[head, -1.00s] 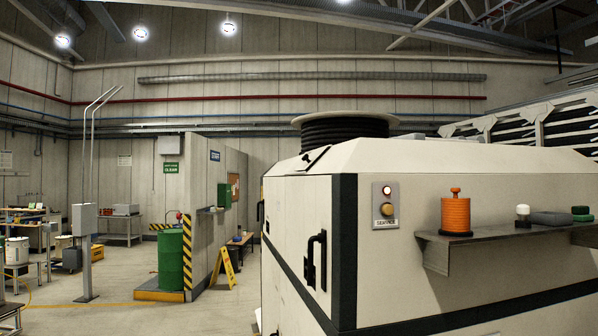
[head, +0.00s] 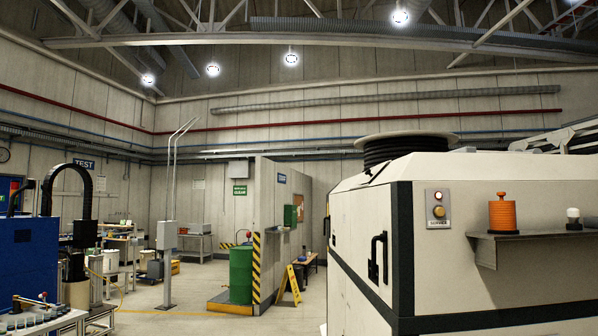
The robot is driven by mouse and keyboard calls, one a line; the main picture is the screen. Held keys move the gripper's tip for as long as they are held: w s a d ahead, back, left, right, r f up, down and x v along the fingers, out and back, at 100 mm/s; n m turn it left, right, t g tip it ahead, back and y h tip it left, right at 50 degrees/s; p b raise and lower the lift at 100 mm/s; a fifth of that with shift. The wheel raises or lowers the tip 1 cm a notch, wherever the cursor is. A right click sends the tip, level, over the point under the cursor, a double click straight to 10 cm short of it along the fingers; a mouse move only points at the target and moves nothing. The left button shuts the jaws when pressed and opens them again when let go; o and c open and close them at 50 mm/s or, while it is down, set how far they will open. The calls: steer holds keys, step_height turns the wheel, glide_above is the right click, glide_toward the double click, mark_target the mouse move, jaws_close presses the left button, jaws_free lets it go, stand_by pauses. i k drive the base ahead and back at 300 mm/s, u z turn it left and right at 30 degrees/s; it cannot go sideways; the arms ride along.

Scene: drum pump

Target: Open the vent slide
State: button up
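A green drum (head: 241,275) stands upright on a low yellow platform (head: 229,307) in the middle distance, beside a striped post. Something small and red shows at the top of the drum, too small to make out. I cannot pick out a vent slide in this view. My gripper is not in view.
A large cream machine (head: 480,200) with a side shelf (head: 535,236) fills the right side. A yellow floor sign (head: 289,286) stands right of the drum. A grey post (head: 168,265) stands left of it. A workbench (head: 40,322) is at lower left. Open floor (head: 190,318) lies between.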

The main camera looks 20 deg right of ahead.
mark_target(369, 174)
steer(key=u, duration=0.45)
steer(key=i, duration=1.35)
steer(key=z, duration=0.3)
